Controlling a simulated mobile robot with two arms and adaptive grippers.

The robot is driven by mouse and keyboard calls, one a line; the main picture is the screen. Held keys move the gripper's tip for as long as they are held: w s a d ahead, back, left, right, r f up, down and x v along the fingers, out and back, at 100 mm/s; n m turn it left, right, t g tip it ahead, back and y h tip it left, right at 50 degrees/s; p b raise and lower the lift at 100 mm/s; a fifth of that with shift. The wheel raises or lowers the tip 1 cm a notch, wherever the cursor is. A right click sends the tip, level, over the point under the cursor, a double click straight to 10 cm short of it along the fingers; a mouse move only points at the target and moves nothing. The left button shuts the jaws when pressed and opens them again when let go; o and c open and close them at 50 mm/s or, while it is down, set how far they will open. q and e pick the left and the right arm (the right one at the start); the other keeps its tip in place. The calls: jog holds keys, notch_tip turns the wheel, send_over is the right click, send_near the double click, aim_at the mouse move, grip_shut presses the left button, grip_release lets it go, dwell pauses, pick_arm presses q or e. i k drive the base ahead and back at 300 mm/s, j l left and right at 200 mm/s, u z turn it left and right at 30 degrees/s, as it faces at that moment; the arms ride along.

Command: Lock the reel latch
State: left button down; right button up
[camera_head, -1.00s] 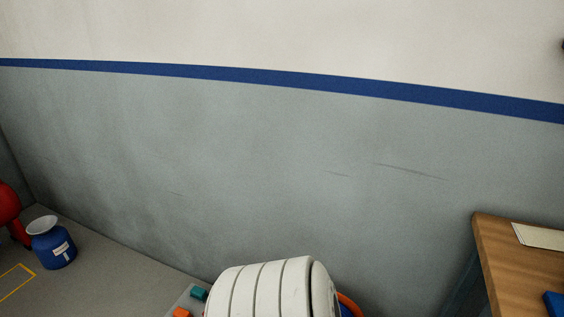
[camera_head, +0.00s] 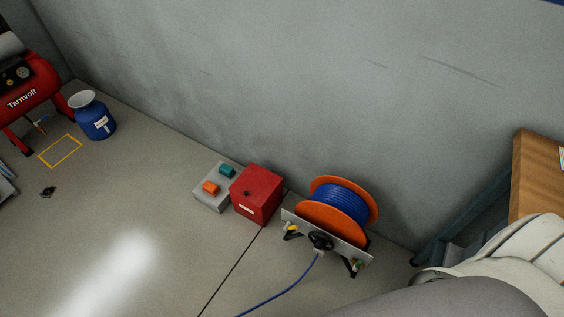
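An orange reel (camera_head: 325,222) wound with blue hose or cable (camera_head: 336,203) stands on the floor by the wall. A metal plate (camera_head: 325,236) crosses its front, with a black knob (camera_head: 321,241) in the middle, a small yellow part (camera_head: 292,227) at the left and a small green part (camera_head: 358,264) at the right. I cannot tell which of these is the latch or how it is set. A blue line (camera_head: 285,291) runs from the reel across the floor. One of my white arm links shows at the lower right. Neither gripper shows.
A red box (camera_head: 257,194) stands left of the reel, beside a grey box (camera_head: 214,188) with orange and teal parts. A blue container (camera_head: 94,117) and a red compressor (camera_head: 25,92) are farther left. A wooden-topped table (camera_head: 535,175) is at the right.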

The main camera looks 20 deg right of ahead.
aim_at(291, 228)
jog(key=z, duration=0.8)
